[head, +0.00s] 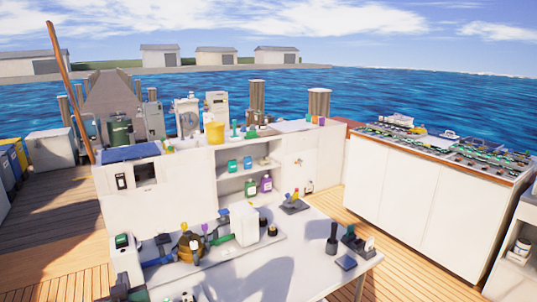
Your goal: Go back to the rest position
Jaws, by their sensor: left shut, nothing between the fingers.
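My right gripper is not in view.
The table bears a white canister (244,223), a brown rounded part (190,246), a black holder (356,241) and a dark cup of tools (332,240). Behind stand white shelves with bottles. A long white cabinet (430,205) stands right. Wooden deck (45,240) is clear at left.

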